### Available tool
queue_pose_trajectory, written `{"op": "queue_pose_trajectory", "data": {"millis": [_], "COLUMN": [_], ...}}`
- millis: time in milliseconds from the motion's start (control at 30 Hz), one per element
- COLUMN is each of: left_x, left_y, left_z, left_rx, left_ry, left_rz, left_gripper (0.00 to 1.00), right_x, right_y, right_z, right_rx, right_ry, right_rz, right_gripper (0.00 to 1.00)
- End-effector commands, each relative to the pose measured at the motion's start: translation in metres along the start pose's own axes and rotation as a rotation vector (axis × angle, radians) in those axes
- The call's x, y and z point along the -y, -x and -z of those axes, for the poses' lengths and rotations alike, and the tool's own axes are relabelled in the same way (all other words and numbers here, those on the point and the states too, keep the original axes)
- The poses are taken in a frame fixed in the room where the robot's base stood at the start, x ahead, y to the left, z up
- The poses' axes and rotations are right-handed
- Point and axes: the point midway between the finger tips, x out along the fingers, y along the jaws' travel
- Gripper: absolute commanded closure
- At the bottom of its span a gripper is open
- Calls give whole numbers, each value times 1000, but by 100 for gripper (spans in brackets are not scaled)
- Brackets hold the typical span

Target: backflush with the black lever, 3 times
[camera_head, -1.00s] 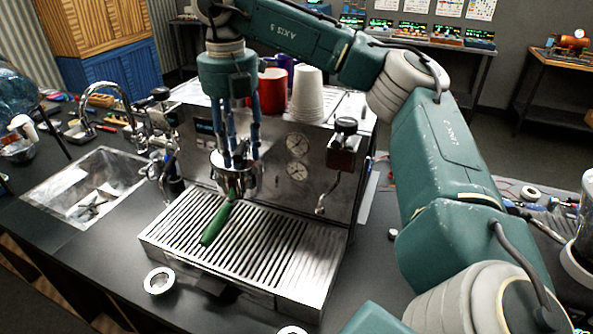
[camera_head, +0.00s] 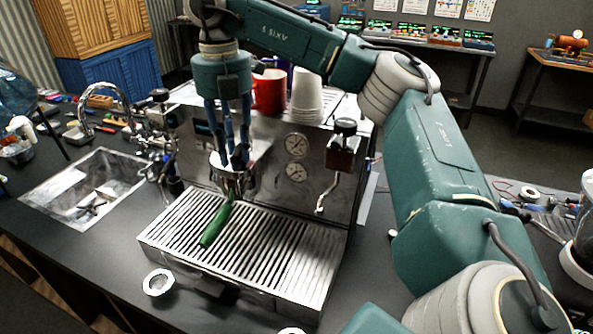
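The steel espresso machine (camera_head: 270,215) stands on the dark counter. A portafilter with a green handle (camera_head: 217,224) is at its group head, the handle pointing toward the front over the drip tray (camera_head: 290,262). My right gripper (camera_head: 232,165) reaches down from above in front of the group head, its blue fingers near the top of the portafilter. The fingers hide most of the group, and I cannot tell whether they touch anything. The black lever is not clearly seen; it may be behind the fingers. My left gripper is not in view.
A red cup (camera_head: 269,91) and stacked white cups (camera_head: 307,97) stand on the machine's top. A sink (camera_head: 85,188) is at the left. A black-topped steam valve (camera_head: 344,128) is at the machine's right.

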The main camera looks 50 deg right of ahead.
Motion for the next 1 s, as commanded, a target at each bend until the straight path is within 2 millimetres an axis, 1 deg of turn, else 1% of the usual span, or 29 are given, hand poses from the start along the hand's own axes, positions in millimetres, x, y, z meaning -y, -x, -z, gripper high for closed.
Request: {"op": "queue_pose_trajectory", "data": {"millis": [100, 467, 1000], "left_x": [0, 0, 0], "left_y": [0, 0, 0], "left_z": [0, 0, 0], "left_rx": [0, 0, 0], "left_ry": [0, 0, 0], "left_rz": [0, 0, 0], "left_gripper": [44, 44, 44], "right_x": [-6, -22, -45], "right_y": [0, 1, 0], "right_z": [-1, -2, -11], "right_rx": [1, 1, 0], "right_ry": [-76, -273, -588], "right_rz": [0, -3, -3], "right_gripper": [77, 77, 77]}}
